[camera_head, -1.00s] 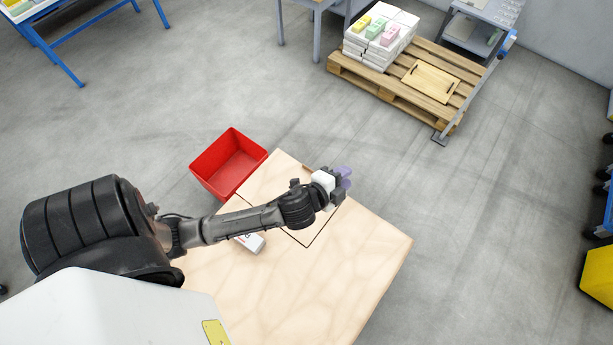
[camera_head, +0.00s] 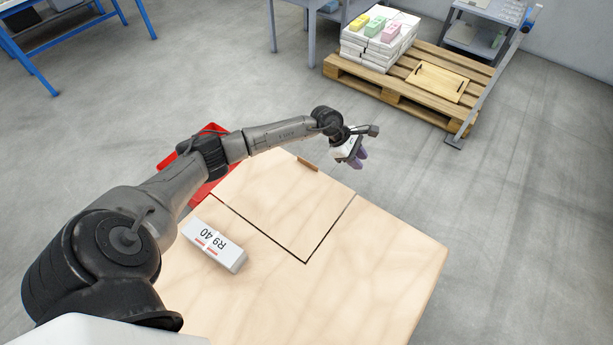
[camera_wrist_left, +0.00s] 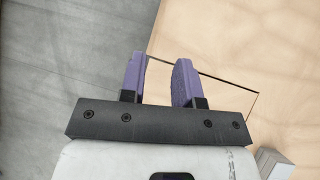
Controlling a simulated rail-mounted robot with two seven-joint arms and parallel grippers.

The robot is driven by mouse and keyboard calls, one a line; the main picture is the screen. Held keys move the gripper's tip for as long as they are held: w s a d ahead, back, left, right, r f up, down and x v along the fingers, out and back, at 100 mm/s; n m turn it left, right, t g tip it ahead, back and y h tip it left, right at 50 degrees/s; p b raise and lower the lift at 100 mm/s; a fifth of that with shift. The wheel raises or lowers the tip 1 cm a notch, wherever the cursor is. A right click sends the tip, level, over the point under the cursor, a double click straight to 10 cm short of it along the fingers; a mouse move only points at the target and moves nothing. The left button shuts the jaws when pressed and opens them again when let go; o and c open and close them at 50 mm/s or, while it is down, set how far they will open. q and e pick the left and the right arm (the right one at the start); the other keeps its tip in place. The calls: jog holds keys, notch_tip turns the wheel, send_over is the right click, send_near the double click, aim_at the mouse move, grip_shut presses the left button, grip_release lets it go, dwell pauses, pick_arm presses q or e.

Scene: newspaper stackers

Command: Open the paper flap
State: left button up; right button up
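The paper flap (camera_head: 290,210) is a square wooden panel outlined by dark seams in the tabletop, and it looks flush with the top. A small brown strip (camera_head: 308,164) sits at its far edge. My left gripper (camera_head: 359,160) is just past the table's far edge, to the right of the strip, with purple fingers. In the left wrist view its two fingers (camera_wrist_left: 160,70) are apart with nothing between them, over the table edge, with the flap (camera_wrist_left: 215,92) partly behind them. My right gripper is not in view.
A white packet (camera_head: 213,246) lies on the table (camera_head: 390,270) left of the flap. A red bin (camera_head: 170,185) stands beyond the table, partly behind my left arm. A wooden pallet (camera_head: 400,98) with paper stacks stands farther back. The floor between is clear.

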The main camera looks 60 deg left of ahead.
pick_arm(q)
jog(key=s+a+f+m+g+y+b, duration=0.1)
jog(key=a+f+y+b, duration=0.15)
jog(key=a, duration=0.25)
jog(key=s+a+f+g+y+b, duration=0.1)
jog(key=a+f+b, duration=0.15)
jog(key=a, duration=0.25)
jog(key=g+y+b, duration=0.3)
jog(key=b, duration=0.1)
send_over(306, 161)
notch_tip(306, 161, down, 2)
notch_tip(306, 161, down, 11)
jog(key=b, duration=0.5)
jog(key=shift+f+b, duration=0.2)
jog(key=shift+b, duration=0.1)
jog(key=shift+f+b, duration=0.4)
jog(key=shift+f, duration=0.4)
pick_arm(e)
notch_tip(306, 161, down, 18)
pick_arm(q)
jog(key=shift+w, duration=0.1)
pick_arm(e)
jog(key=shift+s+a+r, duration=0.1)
pick_arm(q)
jog(key=shift+c, duration=0.4)
jog(key=c, duration=0.5)
grip_shut()
jog(key=shift+r, duration=0.1)
